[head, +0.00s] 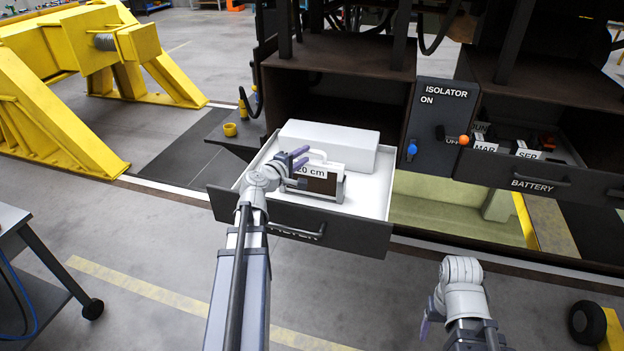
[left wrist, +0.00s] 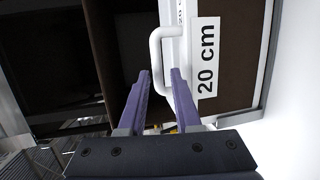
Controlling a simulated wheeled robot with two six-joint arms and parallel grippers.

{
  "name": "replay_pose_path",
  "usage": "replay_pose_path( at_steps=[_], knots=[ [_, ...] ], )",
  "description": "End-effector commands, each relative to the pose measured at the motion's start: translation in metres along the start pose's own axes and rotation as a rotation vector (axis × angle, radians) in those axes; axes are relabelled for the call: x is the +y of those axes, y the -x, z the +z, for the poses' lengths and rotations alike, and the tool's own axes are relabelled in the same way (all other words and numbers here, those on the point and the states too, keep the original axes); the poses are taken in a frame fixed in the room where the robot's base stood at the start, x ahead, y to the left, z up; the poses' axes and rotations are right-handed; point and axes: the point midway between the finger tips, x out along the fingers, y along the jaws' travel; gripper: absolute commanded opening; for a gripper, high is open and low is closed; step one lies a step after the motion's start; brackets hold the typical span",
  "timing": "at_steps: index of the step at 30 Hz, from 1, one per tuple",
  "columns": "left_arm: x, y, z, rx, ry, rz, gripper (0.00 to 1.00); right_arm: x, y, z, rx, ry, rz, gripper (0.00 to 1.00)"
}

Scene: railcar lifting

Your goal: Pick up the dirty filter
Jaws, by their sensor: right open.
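The dirty filter (head: 320,184) is a white-framed unit with a brown panel and a "20 cm" label, standing in the open filter drawer (head: 370,207). Its white handle (left wrist: 155,62) shows in the left wrist view, beside the label. My left gripper (head: 296,156) is over the drawer at the filter's top; in the left wrist view its purple fingers (left wrist: 160,72) are apart, with the handle bar seen between them. I cannot tell whether they touch it. My right gripper (head: 424,326) is low at the front, away from the drawer, open; its fingers are partly hidden.
A white box (head: 330,145) lies in the drawer behind the filter. An isolator panel (head: 440,125) and a battery drawer (head: 540,184) are to the right. A yellow stand (head: 45,110) is at the left, a dark cart (head: 35,265) at the lower left.

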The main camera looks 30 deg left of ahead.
Motion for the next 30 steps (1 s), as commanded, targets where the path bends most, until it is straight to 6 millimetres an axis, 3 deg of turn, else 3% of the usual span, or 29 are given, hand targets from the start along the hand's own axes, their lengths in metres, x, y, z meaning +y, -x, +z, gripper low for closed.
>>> replay_pose_path(
  at_steps=[3,11,21,28,30],
  knots=[
    [0.000,-0.015,-0.001,-0.001,-0.001,0.000,0.32,0.000,-0.003,0.000,0.000,0.001,0.000,0.67],
    [0.001,-0.023,0.000,0.000,-0.001,0.000,0.32,0.000,-0.004,0.000,0.000,0.001,0.000,0.67],
    [0.003,-0.068,0.003,-0.001,-0.001,0.000,0.32,-0.001,-0.010,-0.001,0.000,0.002,0.000,0.67],
    [0.003,-0.069,0.003,0.001,-0.001,0.000,0.32,-0.001,-0.009,-0.001,0.000,0.002,0.000,0.67],
    [0.003,-0.069,0.003,0.001,-0.001,0.000,0.26,-0.001,-0.009,-0.001,0.000,0.002,0.000,0.67]
  ],
)
